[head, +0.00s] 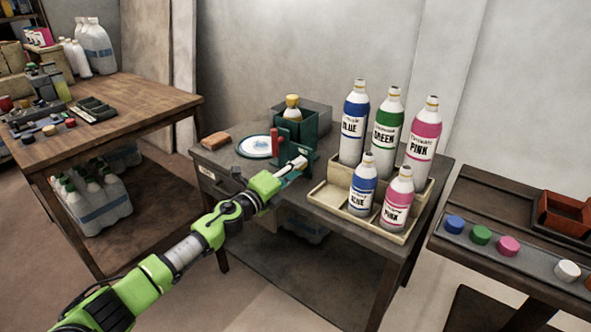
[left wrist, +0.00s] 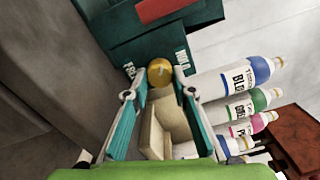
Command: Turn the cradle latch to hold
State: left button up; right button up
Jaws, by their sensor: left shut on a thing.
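The dark green cradle (head: 311,139) stands on the grey table, with a yellow-capped bottle (head: 292,109) upright in it. In the left wrist view the cradle's green face (left wrist: 112,52) carries the word HOLD on the right and a partly hidden word, seemingly FREE, on the left. A round brass latch knob (left wrist: 159,73) sits between the words; I cannot tell its exact setting. My left gripper (head: 300,163) is at the cradle's front. In the left wrist view its fingers (left wrist: 159,92) are on either side of the knob, shut on it. My right gripper is out of view.
A beige tray (head: 325,199) with blue, green and pink bottles stands right of the cradle. A side bench (head: 480,240) with coloured caps stands at far right.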

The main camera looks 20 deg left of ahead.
pick_arm(q)
jog(key=m, duration=0.4)
jog(key=shift+f+m, duration=0.2)
jog(key=shift+m, duration=0.1)
jog(key=shift+m+b, duration=0.35)
jog(key=shift+m, duration=0.55)
jog(key=m, duration=0.4)
jog(key=shift+a+m, duration=0.1)
jog(key=shift+m, duration=0.2)
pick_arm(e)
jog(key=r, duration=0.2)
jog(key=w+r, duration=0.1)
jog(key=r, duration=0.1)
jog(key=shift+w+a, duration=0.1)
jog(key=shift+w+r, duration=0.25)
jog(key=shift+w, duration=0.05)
pick_arm(q)
jog(key=o, duration=1.1)
